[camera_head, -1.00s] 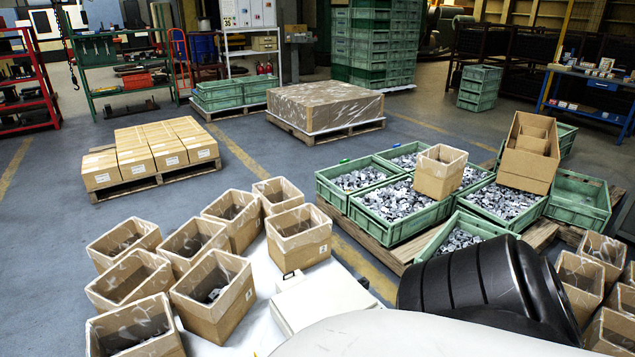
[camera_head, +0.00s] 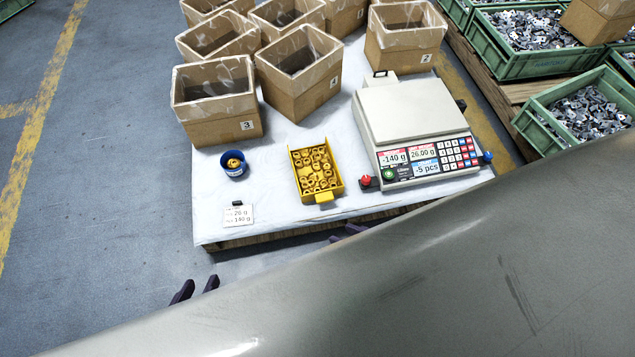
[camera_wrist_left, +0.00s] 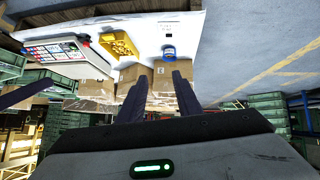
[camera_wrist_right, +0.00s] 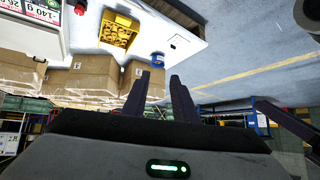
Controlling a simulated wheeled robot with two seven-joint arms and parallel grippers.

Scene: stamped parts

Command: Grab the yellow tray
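The yellow tray (camera_head: 326,197) holds several small yellow parts and lies on the white table between a blue cup and a scale. It also shows upside down in the left wrist view (camera_wrist_left: 128,40) and the right wrist view (camera_wrist_right: 125,24). My left gripper (camera_head: 196,289) is open and empty, off the table's front edge, left of and nearer than the tray. My right gripper (camera_head: 345,233) is open and empty near the front edge, below the tray in the head view. My pale body hides both arms there. The fingers stand apart in the left (camera_wrist_left: 161,75) and right wrist views (camera_wrist_right: 160,76).
A blue cup (camera_head: 235,169) with yellow parts stands left of the tray, behind a label card (camera_head: 238,215). The scale (camera_head: 410,115) is close on its right. Cardboard boxes (camera_head: 216,122) stand behind. Open floor (camera_head: 110,190) lies left of the table (camera_head: 275,212).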

